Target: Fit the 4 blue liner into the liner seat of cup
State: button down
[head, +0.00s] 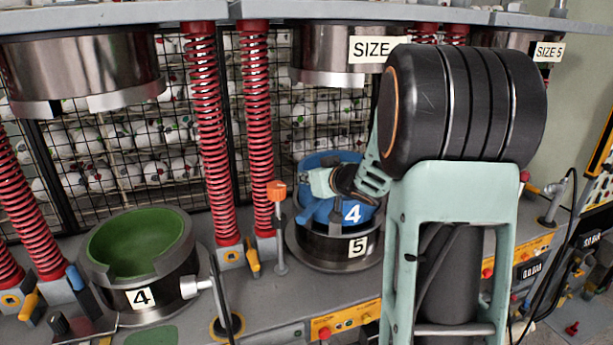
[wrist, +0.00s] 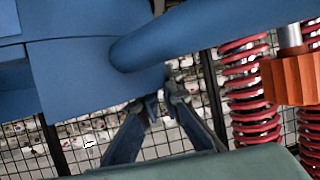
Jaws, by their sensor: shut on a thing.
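The blue liner marked 4 (head: 322,207) is at the dark cup marked 5 (head: 328,250), in the middle of the head view. It stands above that cup's rim; I cannot tell whether it rests in it or hangs over it. My gripper (head: 325,182) is shut on the liner at its upper part; my arm hides its right side. In the wrist view the blue liner (wrist: 85,75) fills the upper left, and my gripper's fingertips (wrist: 163,97) meet its edge. The cup marked 4 (head: 178,285) stands at the left with a green inside (head: 135,240).
An orange knob on a post (head: 277,190) stands between the cups; it also shows in the wrist view (wrist: 290,78). Red springs (head: 212,130) rise behind. Metal press heads (head: 85,65) hang above. A wire fence holds back many balls.

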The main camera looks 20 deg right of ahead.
aim_at(306, 202)
dwell(0.4)
jog(key=shift+f+b, duration=1)
jog(key=shift+f, duration=0.6)
jog(key=shift+f+b, duration=1.05)
jog(key=shift+f, duration=0.5)
jog(key=shift+f+b, duration=0.3)
jog(key=shift+f, duration=0.15)
jog(key=c, duration=2)
grip_release()
jog(key=shift+f, duration=0.1)
jog(key=shift+c, duration=0.2)
jog(key=shift+f, duration=0.15)
jog(key=shift+s, duration=0.1)
